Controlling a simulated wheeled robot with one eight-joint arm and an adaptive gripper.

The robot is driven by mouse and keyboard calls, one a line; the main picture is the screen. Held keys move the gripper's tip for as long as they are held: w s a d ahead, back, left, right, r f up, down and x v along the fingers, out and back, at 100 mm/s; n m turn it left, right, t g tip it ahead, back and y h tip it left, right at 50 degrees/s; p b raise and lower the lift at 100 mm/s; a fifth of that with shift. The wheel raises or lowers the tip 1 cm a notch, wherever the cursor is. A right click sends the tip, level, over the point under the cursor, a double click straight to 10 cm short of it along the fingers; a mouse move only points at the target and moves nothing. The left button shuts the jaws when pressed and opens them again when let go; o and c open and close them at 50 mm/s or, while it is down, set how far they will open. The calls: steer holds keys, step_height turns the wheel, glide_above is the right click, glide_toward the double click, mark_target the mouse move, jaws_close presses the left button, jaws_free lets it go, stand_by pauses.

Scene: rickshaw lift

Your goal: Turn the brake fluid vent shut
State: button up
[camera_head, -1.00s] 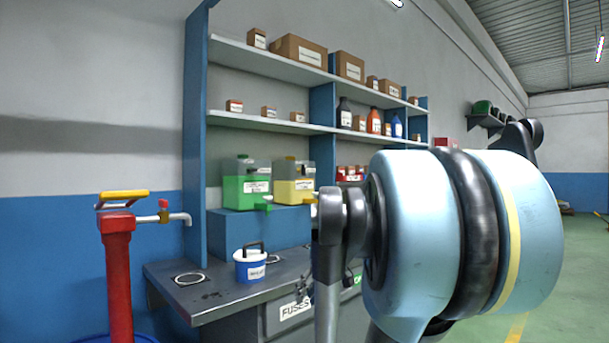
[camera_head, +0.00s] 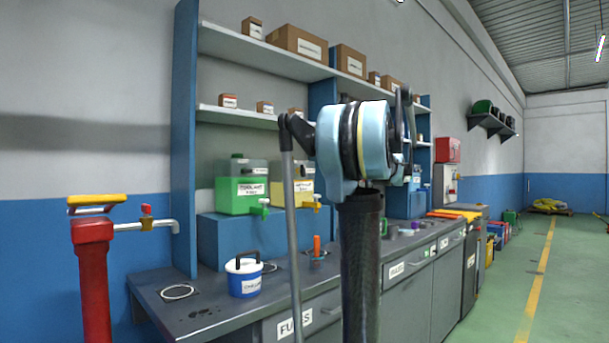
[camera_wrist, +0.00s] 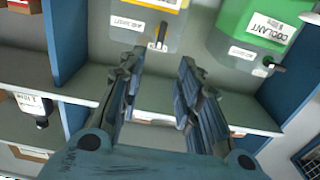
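I cannot make out a container labelled brake fluid or its vent; my arm hides part of the bench in the head view. A green-filled coolant container (camera_head: 241,187) stands on the blue riser, with a green tap. Beside it is a yellow-filled container (camera_head: 289,184) with an orange-yellow tap, partly behind my arm. In the wrist view, the coolant container (camera_wrist: 262,35) is at upper right and the other container (camera_wrist: 143,22) at top centre. My gripper (camera_wrist: 157,72) is open and empty, its fingers apart below that container in the picture. The head view does not show the gripper clearly.
Shelves with boxes (camera_head: 298,42) rise above the bench. On the bench (camera_head: 205,310) are a blue-white bucket (camera_head: 244,276) and an upright orange-topped item (camera_head: 317,248). A red post (camera_head: 93,270) stands at left.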

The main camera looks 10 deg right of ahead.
mark_target(302, 171)
steer(key=x, duration=1.6)
steer(key=shift+w+a, duration=0.25)
steer(key=shift+w, duration=0.1)
steer(key=shift+f, duration=0.1)
steer(key=shift+c, duration=0.6)
jaws_close()
